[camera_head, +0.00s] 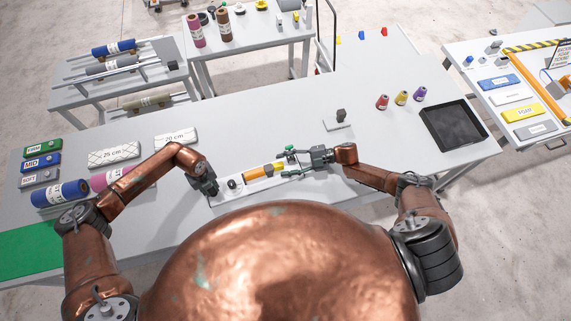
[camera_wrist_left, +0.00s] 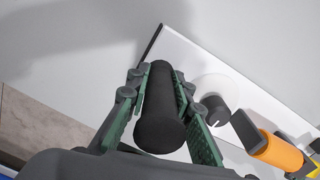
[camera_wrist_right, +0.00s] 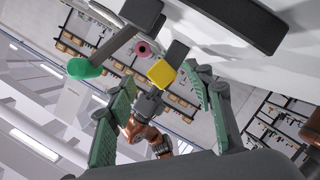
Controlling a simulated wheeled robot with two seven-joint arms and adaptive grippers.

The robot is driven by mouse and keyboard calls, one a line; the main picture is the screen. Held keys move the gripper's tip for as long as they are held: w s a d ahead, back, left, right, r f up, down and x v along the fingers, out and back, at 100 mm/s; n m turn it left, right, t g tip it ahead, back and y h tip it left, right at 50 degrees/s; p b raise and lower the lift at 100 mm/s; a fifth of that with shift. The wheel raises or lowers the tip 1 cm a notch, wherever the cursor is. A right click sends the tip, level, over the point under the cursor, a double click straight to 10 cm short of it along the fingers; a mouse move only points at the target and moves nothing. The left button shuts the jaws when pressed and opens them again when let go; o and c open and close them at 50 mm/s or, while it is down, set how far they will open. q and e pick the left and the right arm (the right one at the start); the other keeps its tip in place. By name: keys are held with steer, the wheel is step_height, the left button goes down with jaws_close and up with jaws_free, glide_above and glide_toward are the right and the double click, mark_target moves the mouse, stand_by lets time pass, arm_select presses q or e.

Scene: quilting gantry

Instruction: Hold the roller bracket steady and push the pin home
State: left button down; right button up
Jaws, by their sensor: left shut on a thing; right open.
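My left gripper (camera_head: 208,190) is shut on a black cylindrical handle (camera_wrist_left: 160,110), which stands between its green finger pads at the left end of a white plate (camera_head: 222,200). An orange-yellow roller (camera_head: 262,171) lies along the plate to the right; its orange side also shows in the left wrist view (camera_wrist_left: 280,152). My right gripper (camera_head: 288,161) is open at the roller's right end. In the right wrist view a yellow square piece (camera_wrist_right: 161,73) and a green knob (camera_wrist_right: 83,69) on a grey rod show beyond the open fingers. I cannot tell which piece is the pin.
Red, yellow and purple cones (camera_head: 402,97) and a black tray (camera_head: 453,125) are at the table's right. A small grey stand (camera_head: 340,123) is behind my right gripper. Rolls (camera_head: 60,193) and labelled blocks (camera_head: 115,153) lie to the left. The table's middle back is clear.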

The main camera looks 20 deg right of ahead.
arm_select(q)
steer(key=shift+s+a+f, duration=0.15)
steer(key=shift+s+f, duration=0.15)
arm_select(e)
steer(key=v, duration=1.2)
arm_select(q)
steer(key=c, duration=2)
jaws_free()
steer(key=shift+w, duration=0.1)
steer(key=shift+c, duration=0.2)
steer(key=o, duration=0.4)
steer(key=shift+w+r, duration=0.1)
steer(key=shift+w, duration=0.05)
steer(key=shift+r, duration=0.15)
